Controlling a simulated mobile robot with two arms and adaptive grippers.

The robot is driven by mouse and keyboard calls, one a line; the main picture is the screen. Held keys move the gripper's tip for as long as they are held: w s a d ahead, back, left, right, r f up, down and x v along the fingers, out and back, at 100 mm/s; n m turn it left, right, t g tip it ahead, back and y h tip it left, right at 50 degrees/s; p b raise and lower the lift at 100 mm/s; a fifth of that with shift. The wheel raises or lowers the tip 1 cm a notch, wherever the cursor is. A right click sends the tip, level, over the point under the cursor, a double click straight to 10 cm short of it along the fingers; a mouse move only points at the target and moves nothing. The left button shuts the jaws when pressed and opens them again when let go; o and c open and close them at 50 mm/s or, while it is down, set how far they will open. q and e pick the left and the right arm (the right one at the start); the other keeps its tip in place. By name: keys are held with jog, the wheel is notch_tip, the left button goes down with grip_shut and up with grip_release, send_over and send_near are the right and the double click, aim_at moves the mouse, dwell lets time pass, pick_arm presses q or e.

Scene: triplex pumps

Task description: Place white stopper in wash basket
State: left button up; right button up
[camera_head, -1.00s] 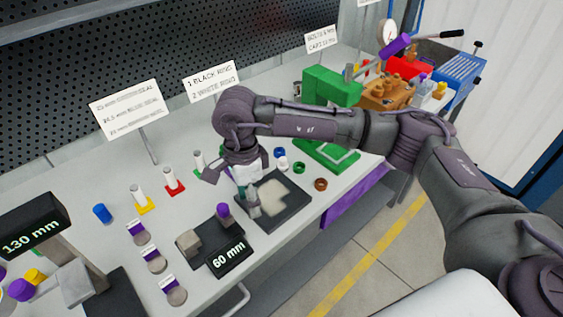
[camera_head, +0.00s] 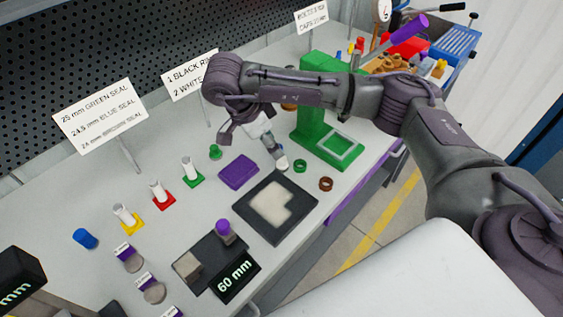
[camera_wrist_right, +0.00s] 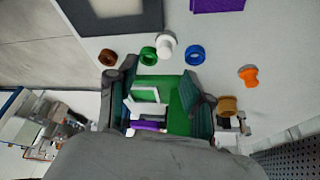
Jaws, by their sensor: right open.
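A small white stopper (camera_wrist_right: 166,43) stands on the table between the green ring (camera_wrist_right: 148,54) and the blue ring (camera_wrist_right: 195,54) in the wrist view. In the head view a white piece (camera_head: 283,164), probably this stopper, shows just below my right gripper (camera_head: 277,151), partly hidden by it. In the wrist view my right gripper (camera_wrist_right: 158,97) is open, with nothing held between its fingers; the stopper lies beyond the fingertips. A blue ribbed container (camera_head: 450,48) at the back right may be the wash basket; I cannot tell. My left gripper is not in view.
A green press-like stand (camera_head: 318,125) stands right behind the gripper. A brown ring (camera_head: 326,184) lies near the front edge. Sign posts stand along the back.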

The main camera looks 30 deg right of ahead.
aim_at(282, 158)
jog(key=x, duration=0.3)
jog(key=shift+w+p, duration=0.15)
jog(key=shift+p, duration=0.15)
jog(key=shift+w+f, duration=0.1)
jog(key=shift+f, duration=0.2)
jog(key=shift+d+f, duration=0.15)
jog(key=shift+f, duration=0.05)
jog(key=p+x, duration=0.2)
jog(key=x, duration=0.2)
jog(key=shift+f, duration=0.2)
jog(key=shift+w+d+f, duration=0.1)
jog(key=shift+d+f, duration=0.05)
jog(key=shift+f, duration=0.1)
jog(key=shift+c, duration=0.5)
grip_shut()
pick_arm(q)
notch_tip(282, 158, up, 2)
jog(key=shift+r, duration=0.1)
pick_arm(e)
jog(key=shift+r, duration=0.1)
